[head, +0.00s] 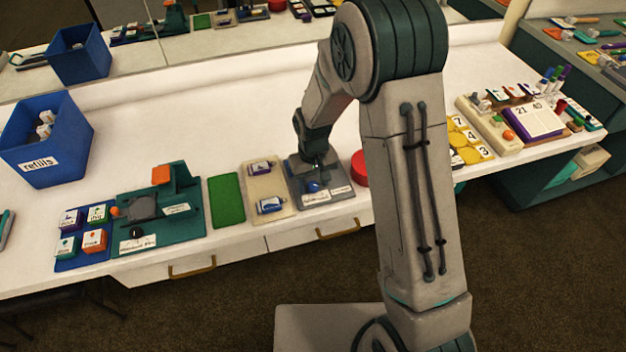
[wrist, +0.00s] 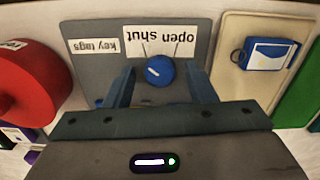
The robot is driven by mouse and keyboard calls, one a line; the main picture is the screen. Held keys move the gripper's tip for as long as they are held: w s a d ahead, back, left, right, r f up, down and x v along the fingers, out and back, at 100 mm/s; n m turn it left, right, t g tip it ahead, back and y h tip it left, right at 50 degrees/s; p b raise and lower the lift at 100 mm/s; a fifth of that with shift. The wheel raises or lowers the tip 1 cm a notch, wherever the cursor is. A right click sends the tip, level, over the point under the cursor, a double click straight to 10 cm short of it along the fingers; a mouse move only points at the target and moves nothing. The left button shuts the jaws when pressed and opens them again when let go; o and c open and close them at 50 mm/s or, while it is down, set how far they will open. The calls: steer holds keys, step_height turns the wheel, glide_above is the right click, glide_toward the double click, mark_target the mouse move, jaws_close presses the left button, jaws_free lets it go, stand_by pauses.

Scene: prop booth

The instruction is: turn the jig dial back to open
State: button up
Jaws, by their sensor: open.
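The jig dial is a round blue knob (wrist: 160,71) on a grey jig plate (wrist: 95,62). In the wrist view its white line slants to the upper left, toward the "shut" end of the upside-down "open shut" label (wrist: 165,42). My gripper (wrist: 161,80) is open, with one finger on each side of the dial. Whether the fingers touch it, I cannot tell. In the head view the dial (head: 313,187) shows just below my gripper (head: 316,172), on the grey plate (head: 335,192).
A red round thing (head: 360,168) stands close beside the jig; it also shows in the wrist view (wrist: 28,85). The counter behind is clear.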

steer(key=c, duration=1)
steer(key=shift+o, duration=0.2)
steer(key=shift+f+m, duration=0.1)
steer(key=shift+m, duration=0.2)
steer(key=m+b, duration=0.2)
steer(key=m, duration=0.1)
steer(key=shift+m, duration=0.3)
steer(key=m, duration=0.5)
steer(key=shift+m, duration=0.3)
steer(key=m+p, duration=0.1)
steer(key=m, duration=0.4)
steer(key=m+p, duration=0.2)
steer(key=m, duration=0.3)
